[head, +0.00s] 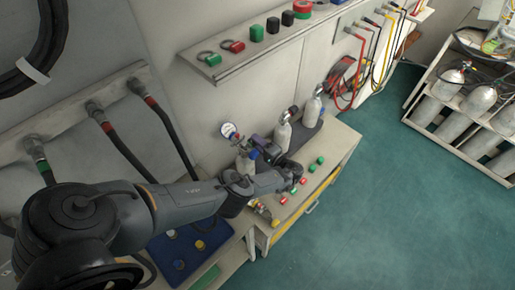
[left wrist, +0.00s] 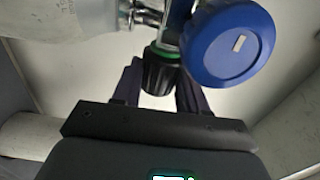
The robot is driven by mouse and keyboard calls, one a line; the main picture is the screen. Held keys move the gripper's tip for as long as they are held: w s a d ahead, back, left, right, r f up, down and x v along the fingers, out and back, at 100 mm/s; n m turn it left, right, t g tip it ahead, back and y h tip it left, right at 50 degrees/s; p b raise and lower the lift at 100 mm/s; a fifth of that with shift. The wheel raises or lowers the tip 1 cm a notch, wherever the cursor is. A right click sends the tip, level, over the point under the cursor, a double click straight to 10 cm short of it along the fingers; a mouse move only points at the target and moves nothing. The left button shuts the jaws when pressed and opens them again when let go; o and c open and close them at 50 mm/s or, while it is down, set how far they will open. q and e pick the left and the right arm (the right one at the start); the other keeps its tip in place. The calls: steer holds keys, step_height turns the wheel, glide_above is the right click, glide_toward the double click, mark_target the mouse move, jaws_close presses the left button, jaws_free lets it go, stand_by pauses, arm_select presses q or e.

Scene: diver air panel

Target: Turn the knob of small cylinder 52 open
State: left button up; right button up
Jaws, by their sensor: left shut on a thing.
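Three small grey cylinders stand along the bench in the head view: a near one (head: 245,162), a middle one (head: 283,135) and a far one (head: 312,110). I cannot read any number on them. My left gripper (head: 268,152) is at the valve of the near one, covering part of it. In the left wrist view, the fingers of my left gripper (left wrist: 160,88) are shut on a black ribbed knob (left wrist: 162,72) with a green ring. A large blue round cap (left wrist: 228,45) is beside it, and a pale cylinder body (left wrist: 75,18) lies at the upper left.
A round gauge (head: 229,131) is by the near cylinder. Several green and red caps (head: 303,181) lie along the bench's front edge. A wall shelf (head: 245,58) holds caps and rings above. A rack of larger cylinders (head: 465,100) stands right; the green floor (head: 400,210) between is clear.

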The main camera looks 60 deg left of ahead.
arm_select(q)
steer(key=shift+f+y+b, duration=0.35)
steer(key=shift+y+b, duration=0.75)
steer(key=shift+b, duration=0.35)
steer(key=shift+r+b, duration=0.1)
steer(key=shift+b, duration=0.2)
steer(key=o, duration=1.1)
steer(key=shift+d, duration=0.1)
steer(key=shift+f+b+v, duration=0.2)
steer(key=shift+b+v, duration=1.65)
steer(key=shift+v, duration=3.4)
